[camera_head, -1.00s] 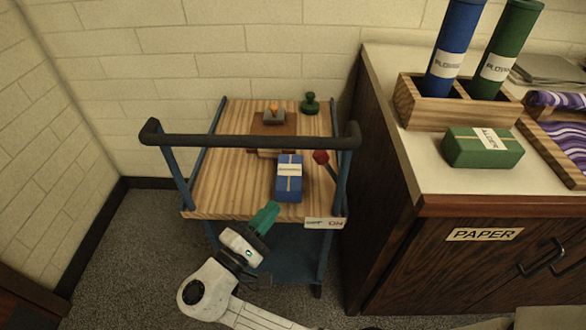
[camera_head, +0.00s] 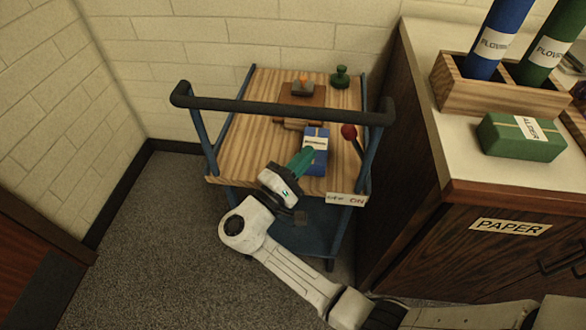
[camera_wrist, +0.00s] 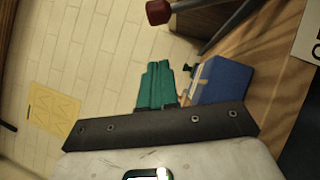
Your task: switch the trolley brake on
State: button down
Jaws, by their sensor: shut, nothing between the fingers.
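The trolley (camera_head: 230,162) has a wooden top, blue posts and a black handle bar. Its brake lever has a red knob (camera_head: 348,132) at the right side of the top and leans to the left in the head view. A white label (camera_head: 347,199) reading OFF on the left and ON on the right is on the front edge below it. My gripper (camera_head: 306,154) has teal fingers, shut and empty, in front of the blue box and left of the lever. In the wrist view the fingers (camera_wrist: 155,82) are together, and the red knob (camera_wrist: 158,11) is ahead, apart from them.
A blue labelled box (camera_head: 318,161) lies on the trolley top, close by my fingers. A wooden block (camera_head: 303,95) and a green stamp-like object (camera_head: 341,76) are behind. The handle bar (camera_head: 285,111) crosses above. A cabinet (camera_head: 450,230) stands close on the right.

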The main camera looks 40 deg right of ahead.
aim_at(352, 130)
jog(key=d, duration=0.1)
jog(key=s+d+r, duration=0.1)
jog(key=d, duration=0.1)
jog(key=d+r, duration=0.1)
jog(key=shift+s+d+p, duration=0.3)
jog(key=shift+s+d+r, duration=0.3)
jog(key=shift+d, duration=0.1)
jog(key=s+d+r+m+y+p, duration=0.1)
jog(key=s+d+r+m+g+y+p, duration=0.1)
jog(key=r+m, duration=0.1)
jog(key=shift+s+p, duration=0.3)
jog(key=shift+p, duration=0.1)
jog(key=shift+s+d+r+m+y+p, duration=0.25)
jog(key=shift+s+d+m+y+p, duration=0.2)
jog(key=shift+s+m, duration=0.2)
jog(key=shift+s+d+r+m+y+p, duration=0.2)
jog(key=shift+s+d+m+y+p, duration=0.2)
jog(key=shift+s+d+m, duration=0.2)
jog(key=shift+w+a, duration=0.1)
